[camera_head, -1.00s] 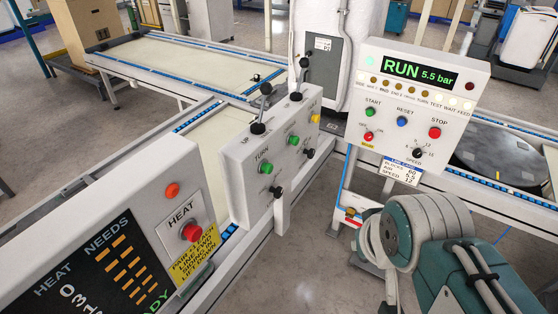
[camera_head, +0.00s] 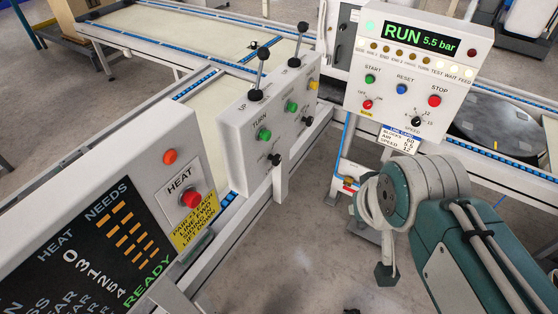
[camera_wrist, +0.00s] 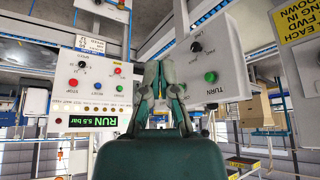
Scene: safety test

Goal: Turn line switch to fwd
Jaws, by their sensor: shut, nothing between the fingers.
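A white switch box (camera_head: 268,130) stands at the middle of the head view, with two black levers, green buttons and black rotary knobs. One black knob (camera_head: 274,159) is low on its face and another (camera_head: 307,121) is farther along. In the wrist view, the TURN box (camera_wrist: 210,68) with a black knob (camera_wrist: 196,47) is right of my gripper (camera_wrist: 159,67). My gripper is shut and empty, its tips seeming apart from the knob. The head view does not clearly show the fingers.
A control panel (camera_head: 460,70) reading RUN 5.5 bar stands at right, also left in the wrist view (camera_wrist: 55,122). A HEAT panel (camera_head: 150,155) with a yellow note (camera_head: 197,222) is at near left. Conveyors (camera_head: 190,32) run behind. Open floor (camera_head: 310,240) lies in front.

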